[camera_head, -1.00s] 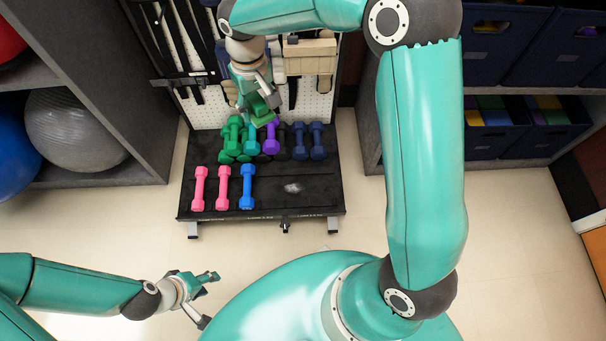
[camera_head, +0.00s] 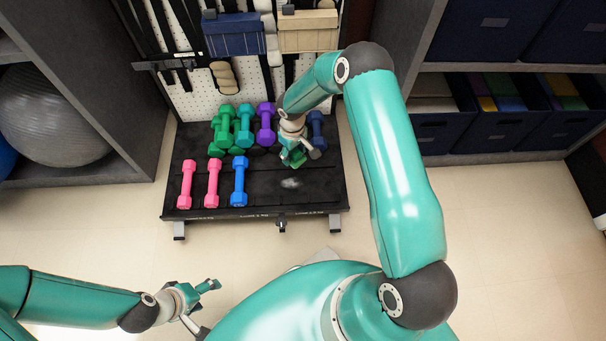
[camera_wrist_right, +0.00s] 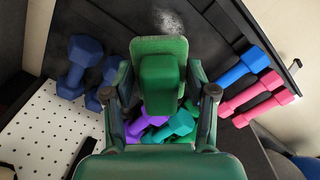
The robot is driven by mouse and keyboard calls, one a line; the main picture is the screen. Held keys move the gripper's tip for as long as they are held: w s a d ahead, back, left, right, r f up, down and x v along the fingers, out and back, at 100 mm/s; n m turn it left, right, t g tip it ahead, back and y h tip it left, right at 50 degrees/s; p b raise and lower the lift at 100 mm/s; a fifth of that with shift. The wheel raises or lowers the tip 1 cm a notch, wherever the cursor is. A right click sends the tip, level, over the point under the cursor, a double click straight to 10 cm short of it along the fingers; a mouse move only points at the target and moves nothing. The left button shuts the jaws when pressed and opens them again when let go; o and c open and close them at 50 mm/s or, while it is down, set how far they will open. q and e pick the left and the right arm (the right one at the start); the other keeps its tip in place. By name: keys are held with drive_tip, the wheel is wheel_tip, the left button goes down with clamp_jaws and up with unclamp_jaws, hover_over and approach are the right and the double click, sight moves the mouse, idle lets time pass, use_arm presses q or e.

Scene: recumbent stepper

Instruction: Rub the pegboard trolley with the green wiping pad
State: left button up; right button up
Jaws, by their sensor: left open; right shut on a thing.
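The pegboard trolley (camera_head: 320,190) stands in the middle of the head view, with a black base and a white perforated back board. A pale smudge (camera_head: 290,183) marks its black base; the smudge also shows in the right wrist view (camera_wrist_right: 170,22). My right gripper (camera_head: 294,158) is over the right part of the base, near the smudge. It is shut on the green wiping pad (camera_wrist_right: 160,80), which points toward the smudge. I cannot tell whether the pad touches the base. My left gripper (camera_head: 207,306) is open and empty, low at the left, away from the trolley.
Pink (camera_head: 212,184), blue (camera_head: 239,181), green (camera_head: 222,128), purple (camera_head: 265,124) and navy dumbbells (camera_head: 317,130) stand on the base. Straps and blocks hang on the board. Shelves with a grey ball (camera_head: 52,115) and dark bins (camera_head: 440,125) flank the trolley.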

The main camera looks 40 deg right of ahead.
drive_tip(key=shift+n, duration=0.3)
drive_tip(key=f, duration=0.3)
drive_tip(key=s+f+b, duration=0.1)
drive_tip(key=f, duration=0.2)
drive_tip(key=s+d+f+b, duration=0.1)
drive_tip(key=f, duration=0.2)
drive_tip(key=shift+f, duration=0.35)
wheel_tip(320, 180, down, 4)
drive_tip(key=b, duration=0.3)
drive_tip(key=shift+f, duration=0.15)
drive_tip(key=w+a+b, duration=0.1)
drive_tip(key=w+a, duration=0.1)
drive_tip(key=a, duration=0.1)
drive_tip(key=shift+w+a+b, duration=0.2)
drive_tip(key=shift+a+b, duration=0.1)
drive_tip(key=shift+b, duration=0.1)
use_arm(q)
wheel_tip(320, 180, down, 8)
drive_tip(key=shift+f, duration=0.15)
use_arm(e)
drive_tip(key=shift+w+a, duration=0.35)
drive_tip(key=shift+a, duration=0.35)
use_arm(q)
drive_tip(key=shift+f+b, duration=0.3)
drive_tip(key=shift+b, duration=0.25)
use_arm(e)
drive_tip(key=shift+d, duration=0.1)
